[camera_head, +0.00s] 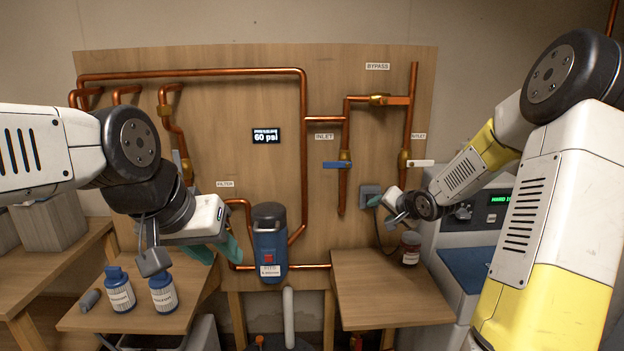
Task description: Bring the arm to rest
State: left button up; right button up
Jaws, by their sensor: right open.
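My left arm comes in from the left. Its gripper (214,248) hangs over the small wooden table at the left, with teal finger parts showing below a white body. I cannot tell how far its fingers are apart, and I see nothing held. My right arm, white and yellow, reaches in from the right. Its gripper (386,210) is open in front of the panel, close to a grey wall box (370,196) and above the right wooden table. Whether it touches the box is unclear.
Two blue-capped bottles (119,290) (163,293) stand on the left table (195,290). Copper pipes (200,72), valves and a blue filter housing (269,240) are on the wooden panel. A grey machine (470,241) stands right.

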jog(key=s+a+r+n+g+h, duration=0.1)
jog(key=s+r+n+g+h, duration=0.15)
jog(key=s+r, duration=0.6)
jog(key=s+a+r+n+g+y, duration=0.1)
jog(key=s+a+n, duration=0.1)
jog(key=s, duration=1.1)
jog(key=s+a+r+n+g, duration=0.1)
jog(key=s+a, duration=0.3)
jog(key=s, duration=1)
jog(key=shift+a+r+n+g+y, duration=0.25)
jog(key=shift+r+n+g+y, duration=0.1)
jog(key=shift+n, duration=0.5)
jog(key=shift+c, duration=0.5)
